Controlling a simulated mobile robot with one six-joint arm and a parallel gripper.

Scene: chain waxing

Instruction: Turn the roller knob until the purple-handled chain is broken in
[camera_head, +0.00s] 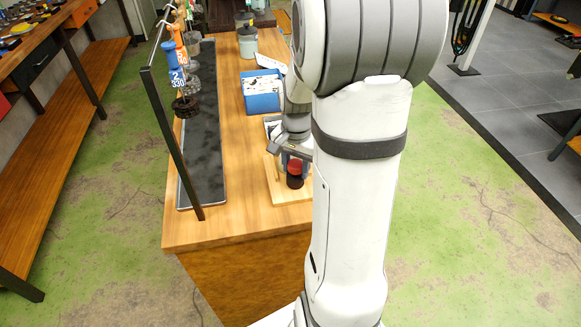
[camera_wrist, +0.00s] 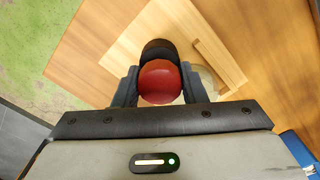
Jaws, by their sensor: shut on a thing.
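The roller knob (camera_wrist: 160,82) is a red round cap with a black part behind it, on a light wooden board. In the wrist view my gripper (camera_wrist: 158,88) has one dark finger on each side of the knob and is shut on it. In the head view the knob (camera_head: 295,168) shows red over black near the front end of the bench, beside my gripper (camera_head: 298,158). My arm covers part of the board there. I cannot make out a purple-handled chain.
The wooden board (camera_head: 290,194) lies on the wooden bench (camera_head: 235,222). A dark drip mat (camera_head: 203,150) and a metal rail (camera_head: 168,125) run along its left side. A blue box (camera_head: 263,103) and jars (camera_head: 247,40) stand farther back.

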